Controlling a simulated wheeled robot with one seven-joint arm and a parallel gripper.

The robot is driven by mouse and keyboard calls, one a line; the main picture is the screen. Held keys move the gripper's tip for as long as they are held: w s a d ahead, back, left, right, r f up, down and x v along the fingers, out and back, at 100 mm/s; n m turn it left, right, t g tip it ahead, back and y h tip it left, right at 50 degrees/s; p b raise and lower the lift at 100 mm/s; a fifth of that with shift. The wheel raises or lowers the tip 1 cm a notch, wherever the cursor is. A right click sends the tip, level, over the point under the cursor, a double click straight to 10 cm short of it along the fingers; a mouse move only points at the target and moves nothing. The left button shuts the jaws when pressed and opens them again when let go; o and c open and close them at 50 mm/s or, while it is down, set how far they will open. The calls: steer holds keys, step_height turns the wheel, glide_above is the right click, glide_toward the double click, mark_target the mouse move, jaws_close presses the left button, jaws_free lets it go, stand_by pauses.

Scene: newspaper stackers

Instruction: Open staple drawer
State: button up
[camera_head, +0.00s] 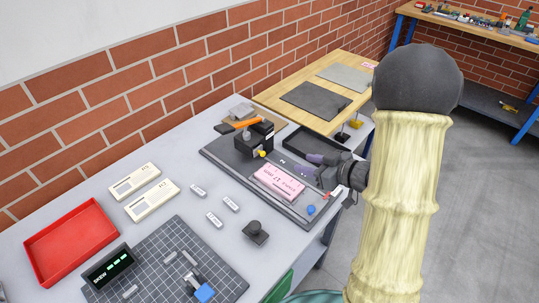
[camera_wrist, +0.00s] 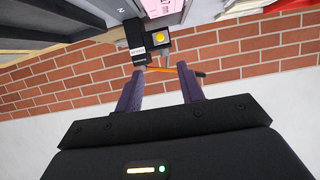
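A black stapler unit (camera_head: 254,141) with an orange lever (camera_head: 242,123) and a yellow knob (camera_head: 263,154) stands on a dark base plate. In the wrist view the stapler (camera_wrist: 135,38) appears upside down beyond my fingertips, with its yellow knob (camera_wrist: 159,39) and a small white label. I cannot make out a separate drawer or how far it is open. My gripper (camera_head: 313,165) is to the right of the stapler, apart from it. In the wrist view my gripper (camera_wrist: 160,78) has its two purple fingers spread, with nothing held between them.
A pink block (camera_head: 278,182) lies on the plate in front of the stapler, near my gripper. A black tray (camera_head: 315,145) is behind my gripper. A red tray (camera_head: 71,240), cream boxes (camera_head: 152,200) and a gridded mat (camera_head: 150,262) occupy the left. A brick wall (camera_head: 100,95) runs behind.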

mark_target(264, 154)
steer(key=p+x, duration=0.1)
steer(key=x, duration=1.4)
steer(key=shift+w+a+f, duration=0.15)
steer(key=shift+w+a, duration=0.05)
steer(key=shift+a, duration=0.05)
jaws_close()
